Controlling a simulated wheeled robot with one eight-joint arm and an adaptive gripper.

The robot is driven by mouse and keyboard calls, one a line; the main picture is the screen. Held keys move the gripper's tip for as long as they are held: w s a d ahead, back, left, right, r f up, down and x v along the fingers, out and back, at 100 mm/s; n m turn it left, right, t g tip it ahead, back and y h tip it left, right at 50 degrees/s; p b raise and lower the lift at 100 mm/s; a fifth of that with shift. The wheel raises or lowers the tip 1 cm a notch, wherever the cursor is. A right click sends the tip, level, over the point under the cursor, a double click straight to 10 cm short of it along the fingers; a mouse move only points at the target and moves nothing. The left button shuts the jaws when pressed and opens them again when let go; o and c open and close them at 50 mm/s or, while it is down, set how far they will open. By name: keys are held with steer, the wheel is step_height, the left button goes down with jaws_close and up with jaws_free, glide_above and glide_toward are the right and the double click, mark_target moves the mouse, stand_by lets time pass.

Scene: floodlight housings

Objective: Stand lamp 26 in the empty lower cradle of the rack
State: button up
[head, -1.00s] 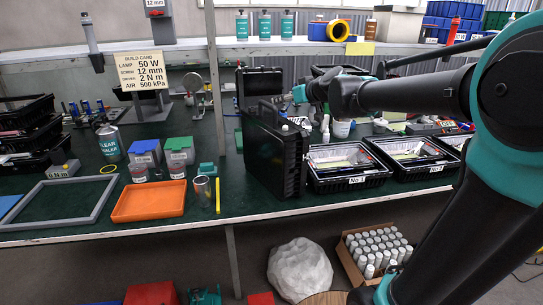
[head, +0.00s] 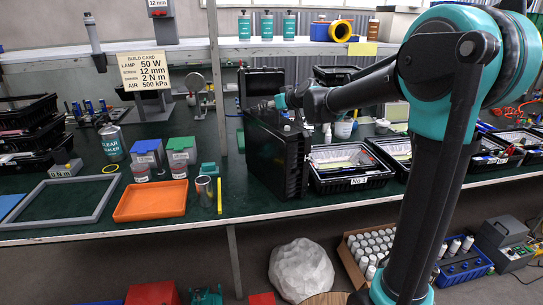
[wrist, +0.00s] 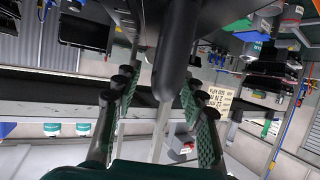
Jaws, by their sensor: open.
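My gripper (wrist: 155,125) shows in the wrist view with its two fingers, lined with green pads, spread apart. In the head view the end of my arm reaches above and behind the upright black case (head: 277,155), and the fingers are not clear there. I cannot make out a lamp marked 26 in either view. No rack with an empty lower cradle can be told for certain.
The build card (head: 147,70) stands at the back left. An orange tray (head: 150,201), a grey frame (head: 62,203) and a silver can (head: 205,188) lie on the green bench. Black crates (head: 350,169) stand right of the case. A shelf edge (head: 300,47) runs above.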

jaws_close()
stand_by(0.3)
steer(key=shift+w, duration=0.1)
